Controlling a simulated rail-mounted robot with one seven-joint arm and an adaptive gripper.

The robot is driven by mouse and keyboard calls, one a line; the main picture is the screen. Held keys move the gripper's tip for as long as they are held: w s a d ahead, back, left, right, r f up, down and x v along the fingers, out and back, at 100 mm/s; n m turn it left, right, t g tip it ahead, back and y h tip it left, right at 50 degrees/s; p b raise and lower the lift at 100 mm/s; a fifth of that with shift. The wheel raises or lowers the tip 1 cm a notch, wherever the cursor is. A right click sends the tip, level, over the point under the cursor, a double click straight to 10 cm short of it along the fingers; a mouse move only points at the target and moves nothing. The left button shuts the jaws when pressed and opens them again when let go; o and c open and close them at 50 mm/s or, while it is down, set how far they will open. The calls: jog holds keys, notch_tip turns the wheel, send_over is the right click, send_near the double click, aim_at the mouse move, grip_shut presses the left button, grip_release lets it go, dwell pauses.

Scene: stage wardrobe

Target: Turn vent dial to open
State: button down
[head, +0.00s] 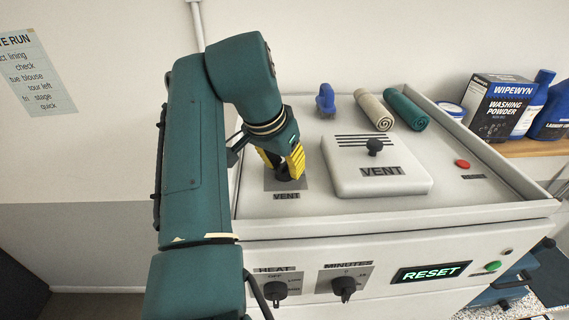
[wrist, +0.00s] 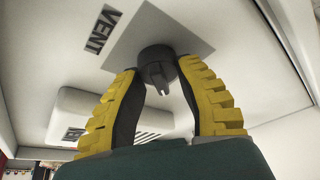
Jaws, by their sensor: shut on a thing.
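The vent dial (wrist: 158,64) is a dark round knob with a pointer ridge, on a grey square plate (wrist: 190,25) labelled VENT. In the head view the plate (head: 298,185) lies on the left of the machine's top, and my gripper (head: 284,172) reaches down over it and partly hides the dial. In the wrist view the two yellow and black fingers of my gripper (wrist: 157,75) are closed on the sides of the dial. Where the pointer is set cannot be read, as no open or shut marks show.
A red button (head: 462,164) sits far right. A raised rim (head: 400,219) edges the top.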

jog(key=shift+f+m+g, duration=0.3)
jog(key=shift+m, duration=0.5)
jog(key=c, duration=0.9)
grip_release()
jog(key=shift+o, duration=1.4)
jog(key=shift+r, duration=0.15)
jog(key=shift+r, duration=0.1)
